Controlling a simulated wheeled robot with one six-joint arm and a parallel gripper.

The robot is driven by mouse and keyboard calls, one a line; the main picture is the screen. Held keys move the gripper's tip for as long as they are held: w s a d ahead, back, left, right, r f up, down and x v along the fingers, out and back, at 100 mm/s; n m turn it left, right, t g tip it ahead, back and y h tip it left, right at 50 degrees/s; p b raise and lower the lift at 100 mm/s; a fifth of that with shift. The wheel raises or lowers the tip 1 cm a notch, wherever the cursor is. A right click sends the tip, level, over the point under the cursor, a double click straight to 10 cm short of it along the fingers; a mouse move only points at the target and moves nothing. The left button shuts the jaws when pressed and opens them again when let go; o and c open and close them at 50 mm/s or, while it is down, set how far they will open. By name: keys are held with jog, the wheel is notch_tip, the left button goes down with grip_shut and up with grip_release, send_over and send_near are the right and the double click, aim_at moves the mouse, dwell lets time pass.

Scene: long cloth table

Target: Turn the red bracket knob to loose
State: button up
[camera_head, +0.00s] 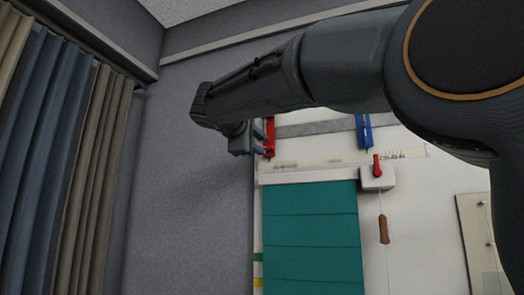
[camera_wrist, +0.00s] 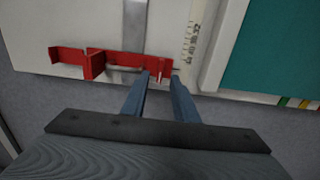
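The red bracket (camera_head: 269,136) is on the white wall board at its upper left edge, partly behind my gripper (camera_head: 260,145). In the wrist view, the red bracket (camera_wrist: 120,62) lies across a grey strip, with upright red tabs and a short pale metal piece. My gripper (camera_wrist: 160,80) is open, its two blue-grey fingers apart. The right end of the bracket shows just beyond and between the fingertips; I cannot tell whether they touch it. No knob stands out clearly on the bracket, so its turn position cannot be told.
A blue bracket (camera_head: 364,132) is farther right along the grey strip (camera_head: 315,128). A white box (camera_head: 384,183) with a red lever (camera_head: 377,167) and a hanging wooden handle (camera_head: 384,229) stands beside the teal panel (camera_head: 310,235). Curtains (camera_head: 60,150) hang at left.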

jog(key=shift+b+v, duration=0.55)
jog(key=shift+v, duration=1.7)
